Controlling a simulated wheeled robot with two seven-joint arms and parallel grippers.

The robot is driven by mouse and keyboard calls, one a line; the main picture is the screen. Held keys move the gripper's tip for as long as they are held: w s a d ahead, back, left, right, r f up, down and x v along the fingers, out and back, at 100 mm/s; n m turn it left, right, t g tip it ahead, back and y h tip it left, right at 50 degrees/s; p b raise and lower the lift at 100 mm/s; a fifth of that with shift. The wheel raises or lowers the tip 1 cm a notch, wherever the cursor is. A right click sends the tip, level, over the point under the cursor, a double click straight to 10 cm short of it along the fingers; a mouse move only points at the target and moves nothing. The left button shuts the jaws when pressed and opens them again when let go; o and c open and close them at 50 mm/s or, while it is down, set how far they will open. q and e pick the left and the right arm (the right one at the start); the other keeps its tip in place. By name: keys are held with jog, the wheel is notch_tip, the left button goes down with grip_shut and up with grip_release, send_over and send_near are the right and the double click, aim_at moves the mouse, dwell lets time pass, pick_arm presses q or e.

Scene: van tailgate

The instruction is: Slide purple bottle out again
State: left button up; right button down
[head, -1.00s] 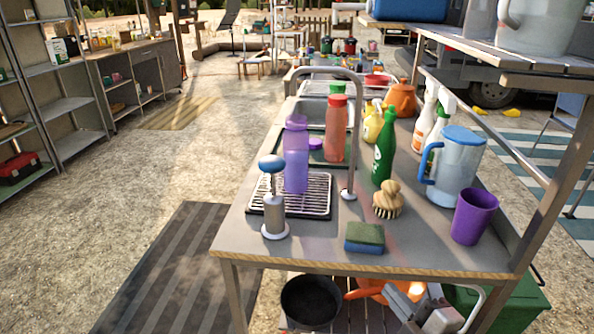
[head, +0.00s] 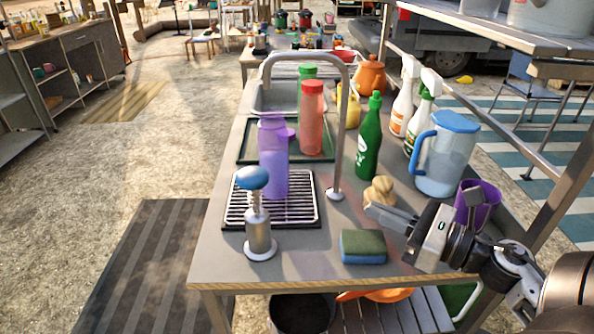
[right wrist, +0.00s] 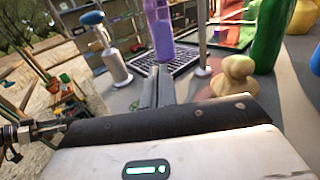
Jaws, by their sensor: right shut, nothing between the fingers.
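The purple bottle (head: 273,160) stands upright on the black-framed drying rack (head: 304,217) on the counter, behind the blue-topped soap pump. It also shows in the right wrist view (right wrist: 160,30), with its top cut off. My right gripper (head: 372,211) is at the counter's front right, above the surface near the wooden brush and the sponge. Its fingers are shut and empty, pointing left toward the rack, well apart from the bottle. In the right wrist view the shut fingers (right wrist: 157,88) point toward the rack.
The soap pump (head: 257,225), sponge (head: 363,247), wooden brush (head: 380,190) and tall faucet (head: 343,130) surround the rack. A red bottle (head: 311,120) stands behind the purple one. The green bottle (head: 370,145), blue-lidded pitcher (head: 446,160) and purple cup (head: 484,202) stand to the right.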

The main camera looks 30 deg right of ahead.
jog(key=p, duration=0.5)
send_near(285, 171)
jog(key=x, duration=0.5)
jog(key=shift+w+r, duration=0.15)
jog(key=shift+r, duration=0.1)
jog(key=shift+w+a+f, duration=0.15)
jog(key=shift+w+a, duration=0.1)
jog(key=shift+w, duration=0.35)
pick_arm(q)
jog(key=shift+a+r+m, duration=0.2)
jog(key=shift+a+r, duration=0.05)
jog(key=shift+r, duration=0.3)
jog(key=shift+a+r+m, duration=0.2)
jog(key=shift+r, duration=0.3)
pick_arm(e)
jog(key=shift+w+a+f, duration=0.1)
jog(key=shift+w, duration=0.05)
